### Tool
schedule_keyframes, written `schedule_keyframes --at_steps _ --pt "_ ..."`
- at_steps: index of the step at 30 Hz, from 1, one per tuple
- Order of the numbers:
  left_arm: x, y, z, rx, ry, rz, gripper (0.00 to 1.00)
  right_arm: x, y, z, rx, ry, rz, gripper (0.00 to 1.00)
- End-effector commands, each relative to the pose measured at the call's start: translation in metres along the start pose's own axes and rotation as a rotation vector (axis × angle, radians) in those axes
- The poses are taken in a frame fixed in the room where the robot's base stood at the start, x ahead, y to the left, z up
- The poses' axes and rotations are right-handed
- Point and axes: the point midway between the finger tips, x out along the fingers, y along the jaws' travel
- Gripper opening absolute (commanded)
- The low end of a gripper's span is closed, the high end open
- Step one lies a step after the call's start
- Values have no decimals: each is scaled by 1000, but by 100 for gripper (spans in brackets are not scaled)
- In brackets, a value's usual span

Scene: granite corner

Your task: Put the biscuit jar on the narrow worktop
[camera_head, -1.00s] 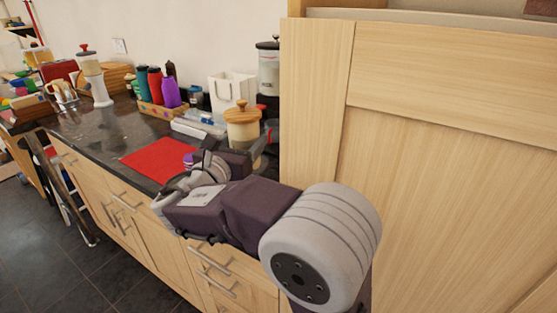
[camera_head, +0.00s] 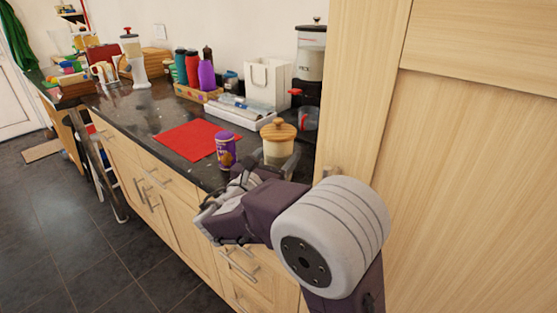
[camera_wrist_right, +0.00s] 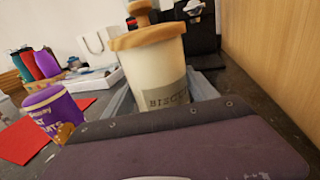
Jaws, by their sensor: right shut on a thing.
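The biscuit jar (camera_head: 278,150) is cream with a round wooden lid and knob. It stands upright at the right end of a dark granite worktop (camera_head: 135,105); I cannot tell whether its base touches the surface. I cannot tell whether this is the narrow worktop. In the right wrist view the jar (camera_wrist_right: 158,72) shows part of a "BISCUITS" label. My right gripper (camera_head: 268,167) is shut on the jar, with a finger on either side; the wrist view shows the grey fingers (camera_wrist_right: 163,95) too. The jar's lower part is hidden by the gripper. My left gripper is out of view.
A purple tub (camera_head: 225,150) stands just left of the jar, beside a red mat (camera_head: 190,139). Behind are a white tray (camera_head: 240,113), a white bag (camera_head: 267,83) and a dispenser (camera_head: 310,60). A tall wooden panel (camera_head: 365,100) closes the right side.

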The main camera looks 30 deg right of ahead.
Motion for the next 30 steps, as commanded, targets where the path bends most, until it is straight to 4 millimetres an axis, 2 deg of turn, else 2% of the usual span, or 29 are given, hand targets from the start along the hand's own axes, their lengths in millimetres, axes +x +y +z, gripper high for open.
schedule_keyframes --at_steps 8,9,10,11,21,25,30 --pt "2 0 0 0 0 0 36 0 0 -2 0 0 0 0" --pt "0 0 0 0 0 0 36 0 0 -2 -1 2 0 78" --pt "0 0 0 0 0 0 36 0 0 -2 -1 2 0 86" --pt "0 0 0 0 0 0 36 0 0 -1 -1 3 0 88" --pt "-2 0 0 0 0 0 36 -2 0 2 0 3 1 88" --pt "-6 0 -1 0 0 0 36 -22 2 2 -1 4 7 88" --pt "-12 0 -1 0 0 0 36 -63 2 3 -2 3 8 88"
